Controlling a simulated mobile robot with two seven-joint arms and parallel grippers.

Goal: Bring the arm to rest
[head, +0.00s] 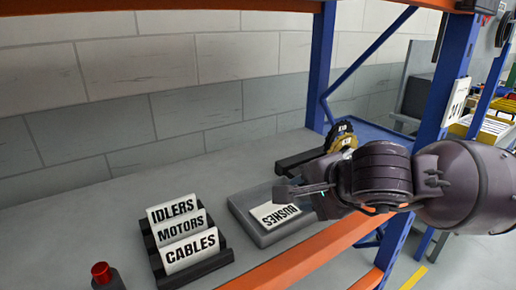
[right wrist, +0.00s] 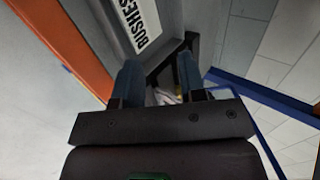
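My right arm comes in from the right in the head view. Its gripper (head: 290,191) is above the shelf, over the far right part of a white BUSHES card (head: 276,214). The card lies on a flat grey block (head: 250,227) and reads upside down. In the right wrist view the two fingers of my right gripper (right wrist: 160,68) stand apart, with nothing seen held between them. The BUSHES card (right wrist: 138,20) shows beyond the left finger there. My left gripper is in neither view.
A dark rack (head: 213,262) holds IDLERS, MOTORS and CABLES cards. A red-topped dark object (head: 103,274) stands at the front left. A black and yellow item (head: 342,138) sits behind my gripper. An orange beam (head: 310,255) edges the shelf; a blue post (head: 320,65) rises behind.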

